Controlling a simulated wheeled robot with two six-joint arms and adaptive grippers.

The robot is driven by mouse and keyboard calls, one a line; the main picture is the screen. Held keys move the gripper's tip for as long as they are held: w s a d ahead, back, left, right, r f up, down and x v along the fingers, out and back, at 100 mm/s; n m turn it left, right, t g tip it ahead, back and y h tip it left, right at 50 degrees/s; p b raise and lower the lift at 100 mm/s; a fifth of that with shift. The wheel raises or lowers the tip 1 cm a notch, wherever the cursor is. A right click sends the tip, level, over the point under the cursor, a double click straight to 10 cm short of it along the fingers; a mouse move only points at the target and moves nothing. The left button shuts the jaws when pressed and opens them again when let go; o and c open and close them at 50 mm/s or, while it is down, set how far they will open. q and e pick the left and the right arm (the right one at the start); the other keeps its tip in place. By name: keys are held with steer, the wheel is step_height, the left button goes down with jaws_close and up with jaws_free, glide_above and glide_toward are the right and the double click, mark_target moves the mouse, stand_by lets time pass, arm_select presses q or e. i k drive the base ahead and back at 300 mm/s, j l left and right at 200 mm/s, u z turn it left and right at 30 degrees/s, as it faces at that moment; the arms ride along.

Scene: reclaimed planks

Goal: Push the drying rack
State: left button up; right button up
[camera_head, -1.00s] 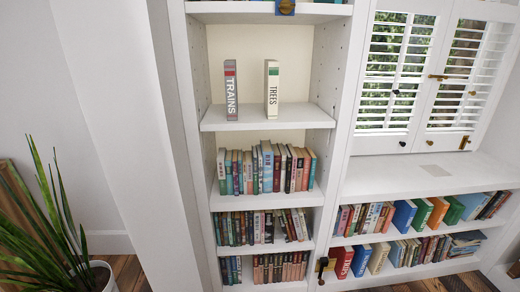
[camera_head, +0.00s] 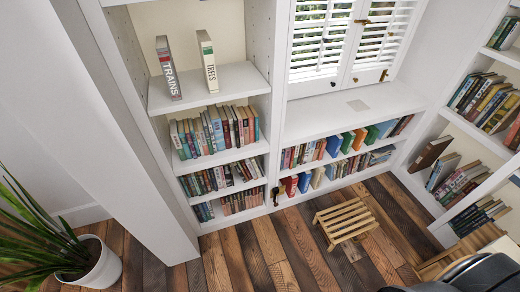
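A small wooden slatted rack (camera_head: 345,220) stands on the plank floor in front of the low bookshelf, right of the middle of the view. It looks like the drying rack, but I cannot be sure. Its pale slats lie in a row on short legs, with a gap of floor between it and the shelf. Nothing visible rests on it. Neither of my grippers is in view, and nothing of mine touches the rack.
White bookshelves (camera_head: 215,90) line the wall, and another bookcase (camera_head: 440,130) stands at the right. A potted plant (camera_head: 95,265) is at the lower left. Pale wood (camera_head: 462,255) and a dark rounded object (camera_head: 480,274) fill the lower right corner. Floor left of the rack is clear.

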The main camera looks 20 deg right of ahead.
mark_target(356, 203)
steer(key=z, duration=1.75)
steer(key=i+j+z, duration=0.45)
steer(key=i+j, duration=0.25)
steer(key=i, duration=0.2)
